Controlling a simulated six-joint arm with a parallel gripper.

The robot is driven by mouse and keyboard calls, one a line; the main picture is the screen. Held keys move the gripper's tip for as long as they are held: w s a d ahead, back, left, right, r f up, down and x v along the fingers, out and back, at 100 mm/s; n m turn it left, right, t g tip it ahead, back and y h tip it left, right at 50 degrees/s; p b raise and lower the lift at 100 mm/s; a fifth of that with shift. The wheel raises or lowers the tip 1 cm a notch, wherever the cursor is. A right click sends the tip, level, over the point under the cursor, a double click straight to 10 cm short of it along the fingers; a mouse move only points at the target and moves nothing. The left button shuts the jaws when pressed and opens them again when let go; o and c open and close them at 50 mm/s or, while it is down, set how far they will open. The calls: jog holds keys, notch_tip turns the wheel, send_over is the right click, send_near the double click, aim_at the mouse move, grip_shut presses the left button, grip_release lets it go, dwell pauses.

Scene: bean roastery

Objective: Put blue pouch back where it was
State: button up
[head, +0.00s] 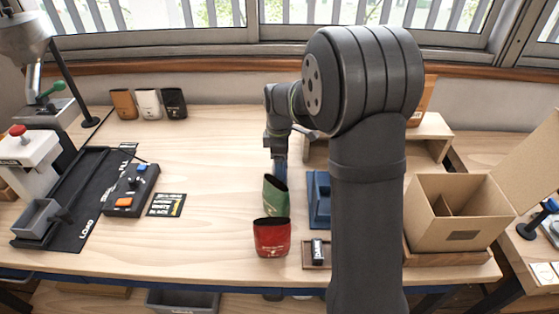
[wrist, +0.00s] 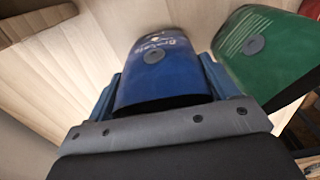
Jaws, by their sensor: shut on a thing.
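The blue pouch (wrist: 162,72) is between the two blue fingers of my gripper (wrist: 163,88) in the wrist view, and the jaws are shut on it. In the head view my gripper (head: 281,168) points down just behind the green pouch; there I cannot tell the blue pouch from the blue fingers. The green pouch (head: 276,197) stands open-topped on the table, with the red pouch (head: 272,239) in front of it. The green pouch also shows close on the right in the wrist view (wrist: 272,50). I cannot tell whether the blue pouch touches the table.
Orange, white and black pouches (head: 148,104) stand at the back left. A blue stand (head: 319,201) and a small tray with a dark item (head: 317,252) are right of the row, partly behind my arm. An open cardboard box (head: 462,225) is at right.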

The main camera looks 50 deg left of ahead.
jog(key=shift+f, duration=0.15)
jog(key=o, duration=1.2)
jog(key=shift+c, duration=0.2)
notch_tip(320, 180, up, 12)
jog(key=shift+r, duration=0.2)
notch_tip(320, 180, down, 12)
jog(key=shift+r, duration=1.8)
jog(key=shift+f, duration=0.15)
